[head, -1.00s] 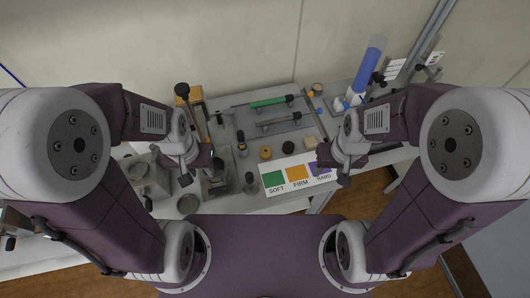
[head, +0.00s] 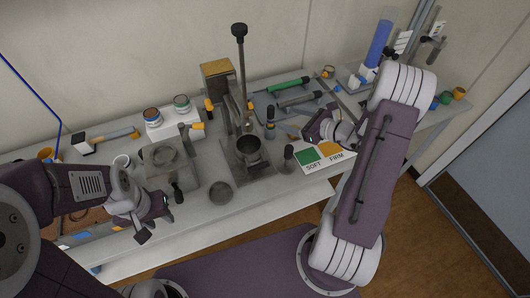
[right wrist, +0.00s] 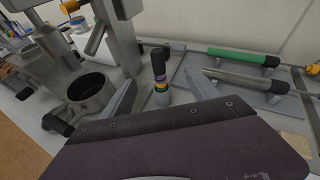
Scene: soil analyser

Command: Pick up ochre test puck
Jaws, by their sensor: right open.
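My right gripper (head: 320,128) is over the bench beside the coloured card in the head view. Its two fingers stand apart with nothing held in the right wrist view (right wrist: 160,96). A dark-topped bottle with coloured bands (right wrist: 160,78) shows beyond the gap between them. I cannot make out the ochre test puck now; the right gripper and arm cover the area where an ochre puck lay earlier. My left gripper (head: 150,222) is at the bench's front edge on the left; its finger gap is unclear.
A lever press (head: 246,150) with a metal cup stands mid-bench. A card marked SOFT and FIRM (head: 318,158) lies near the front edge. Green and grey rods (head: 290,88) lie behind. Small blue, green and ochre pots (head: 458,93) stand at the far right.

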